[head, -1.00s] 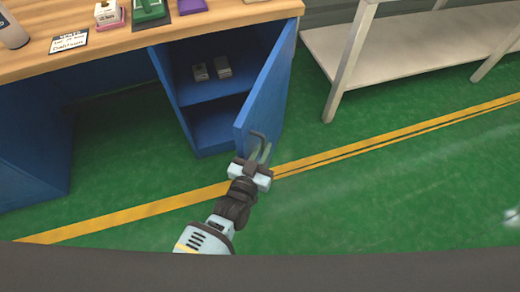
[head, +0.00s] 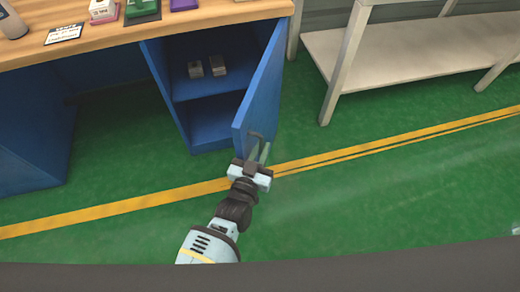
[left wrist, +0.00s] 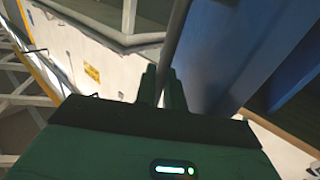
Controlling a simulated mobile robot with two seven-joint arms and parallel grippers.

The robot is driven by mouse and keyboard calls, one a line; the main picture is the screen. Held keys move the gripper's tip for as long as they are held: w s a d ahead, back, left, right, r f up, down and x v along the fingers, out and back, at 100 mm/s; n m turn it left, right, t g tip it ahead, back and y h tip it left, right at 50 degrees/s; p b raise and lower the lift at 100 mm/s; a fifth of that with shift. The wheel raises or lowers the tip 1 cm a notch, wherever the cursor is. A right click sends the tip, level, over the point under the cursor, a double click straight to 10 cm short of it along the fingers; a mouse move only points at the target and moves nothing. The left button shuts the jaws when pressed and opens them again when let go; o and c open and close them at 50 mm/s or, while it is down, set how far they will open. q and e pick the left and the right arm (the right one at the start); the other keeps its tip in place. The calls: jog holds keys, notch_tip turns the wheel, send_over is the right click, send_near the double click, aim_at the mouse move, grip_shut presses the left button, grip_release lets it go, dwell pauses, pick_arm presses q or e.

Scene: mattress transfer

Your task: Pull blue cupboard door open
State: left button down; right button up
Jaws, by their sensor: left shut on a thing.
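The blue cupboard door (head: 262,92) stands wide open, swung out to the right of the cupboard (head: 213,124) under the wooden counter. My left gripper (head: 257,160) is at the free edge of the door, shut on its grey bar handle (head: 255,136). In the left wrist view the handle (left wrist: 177,40) runs up from between the fingers (left wrist: 160,88), with the blue door (left wrist: 235,50) to the right. My right gripper does not show clearly; a small pale shape at the right edge of the head view is too little to identify.
Two small light boxes (head: 206,68) sit on the cupboard's upper shelf (head: 190,88). The wooden counter (head: 110,40) carries a label card and several items. A grey bench (head: 400,60) stands right of the door. The green floor (head: 350,190) with yellow lines is clear.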

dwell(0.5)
pick_arm(q)
jog(key=c, duration=1.6)
grip_release()
jog(key=shift+c, duration=0.2)
jog(key=p+v, duration=0.1)
jog(key=v, duration=0.6)
jog(key=shift+s, duration=0.4)
jog(key=shift+a, duration=0.15)
